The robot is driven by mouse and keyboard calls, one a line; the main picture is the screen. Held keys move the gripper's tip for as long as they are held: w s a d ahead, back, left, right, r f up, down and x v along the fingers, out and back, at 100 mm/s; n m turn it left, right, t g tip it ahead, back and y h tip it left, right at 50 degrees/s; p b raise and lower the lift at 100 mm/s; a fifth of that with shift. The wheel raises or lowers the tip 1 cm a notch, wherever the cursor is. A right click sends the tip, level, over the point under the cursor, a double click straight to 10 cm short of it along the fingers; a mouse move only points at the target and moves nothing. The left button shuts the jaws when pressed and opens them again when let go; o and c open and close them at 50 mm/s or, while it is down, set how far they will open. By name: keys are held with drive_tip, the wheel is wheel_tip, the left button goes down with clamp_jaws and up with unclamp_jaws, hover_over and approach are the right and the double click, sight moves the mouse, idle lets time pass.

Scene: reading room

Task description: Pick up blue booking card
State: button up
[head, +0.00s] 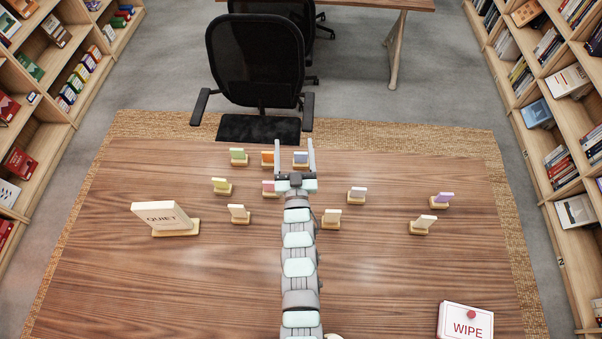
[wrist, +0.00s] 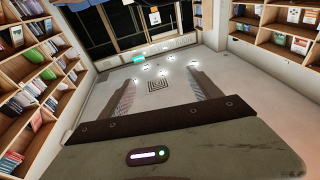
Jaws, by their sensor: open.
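The blue booking card (head: 300,157) stands upright in a small wooden holder at the far side of the table, just right of the orange card. My gripper (head: 294,146) is open and empty, its two fingers pointing towards the far edge. In the head view the blue card shows between the fingers, closer to the right one; I cannot tell the height between them. The wrist view shows both spread fingers with my gripper (wrist: 162,90) facing a pale surface with small lights; no card shows there.
The orange card (head: 267,158), green card (head: 237,155) and pink card (head: 268,187) stand close by. Several other cards are spread across the wooden table (head: 120,260). A QUIET sign (head: 163,216) stands left and a WIPE box (head: 465,320) lies front right. A black chair (head: 255,60) is beyond.

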drive_tip(key=w+d+f+g+b, duration=0.1)
drive_tip(key=w+f+g+b, duration=0.35)
drive_tip(key=f, duration=0.95)
drive_tip(key=m+g+h+b, duration=0.1)
drive_tip(key=g+b, duration=0.1)
approach(301, 157)
drive_tip(key=x, duration=0.3)
drive_tip(key=shift+s+d+f, duration=0.1)
drive_tip(key=shift+d+f, duration=0.15)
drive_tip(key=b+x, duration=0.3)
drive_tip(key=x, duration=0.2)
drive_tip(key=shift+f+b, duration=0.1)
drive_tip(key=shift+b, duration=0.2)
drive_tip(key=b+x, duration=0.2)
drive_tip(key=x, duration=0.1)
drive_tip(key=b+x, duration=0.1)
drive_tip(key=b, duration=0.1)
drive_tip(key=shift+w+a, duration=0.2)
drive_tip(key=shift+a, duration=0.05)
drive_tip(key=shift+w+b, duration=0.45)
drive_tip(key=shift+w, duration=0.15)
drive_tip(key=c, duration=1.5)
